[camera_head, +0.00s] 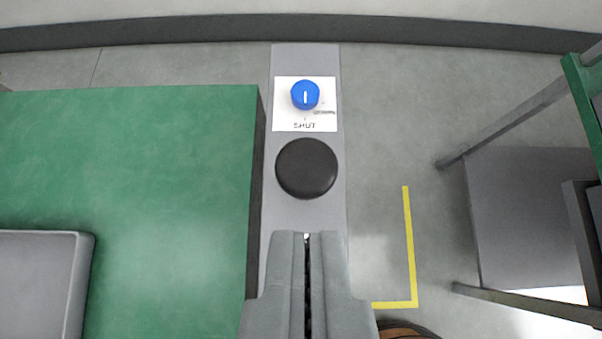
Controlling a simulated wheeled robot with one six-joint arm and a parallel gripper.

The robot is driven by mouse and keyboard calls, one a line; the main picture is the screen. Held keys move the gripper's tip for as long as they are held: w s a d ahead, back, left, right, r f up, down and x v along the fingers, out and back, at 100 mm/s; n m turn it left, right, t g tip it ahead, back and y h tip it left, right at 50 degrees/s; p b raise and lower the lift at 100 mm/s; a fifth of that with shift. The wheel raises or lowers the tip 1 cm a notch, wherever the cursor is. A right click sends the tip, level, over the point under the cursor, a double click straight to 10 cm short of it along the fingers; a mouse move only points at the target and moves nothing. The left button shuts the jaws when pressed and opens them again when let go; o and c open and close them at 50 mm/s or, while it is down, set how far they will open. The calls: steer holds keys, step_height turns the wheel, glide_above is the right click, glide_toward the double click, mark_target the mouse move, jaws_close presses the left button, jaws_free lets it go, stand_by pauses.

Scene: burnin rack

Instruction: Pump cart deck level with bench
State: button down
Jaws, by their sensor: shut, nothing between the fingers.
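A grey upright panel or strip (306,213) runs up the middle of the view. On it is a blue knob (305,95) with a white pointer line, over a white plate (288,118) lettered "SHUT". Below the plate is a round black pad (306,168). My gripper (306,236) is shut and empty, its tips just below the black pad in the picture; I cannot tell how far above the strip they are. A green flat top (170,180) lies left of the strip. I cannot tell whether it is the cart deck or the bench, or compare heights.
A grey tray (88,242) sits on the green top at lower left. At right stands a frame with grey legs (515,118), a green edge (583,105) and a grey panel (520,220). A yellow floor line (410,245) and a brown round thing (402,331) show lower right.

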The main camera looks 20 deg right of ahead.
glide_above(306, 174)
steer(key=s, duration=0.1)
steer(key=f, duration=0.6)
steer(key=shift+s+a+f, duration=0.15)
steer(key=shift+a+f, duration=0.15)
steer(key=shift+f, duration=0.1)
step_height(306, 174, down, 3)
steer(key=shift+f, duration=0.1)
steer(key=shift+w+f, duration=0.2)
steer(key=shift+f, duration=0.4)
step_height(306, 174, down, 7)
steer(key=shift+r, duration=0.15)
steer(key=shift+d, duration=0.1)
step_height(306, 174, up, 5)
steer(key=shift+f, duration=0.15)
steer(key=v, duration=1)
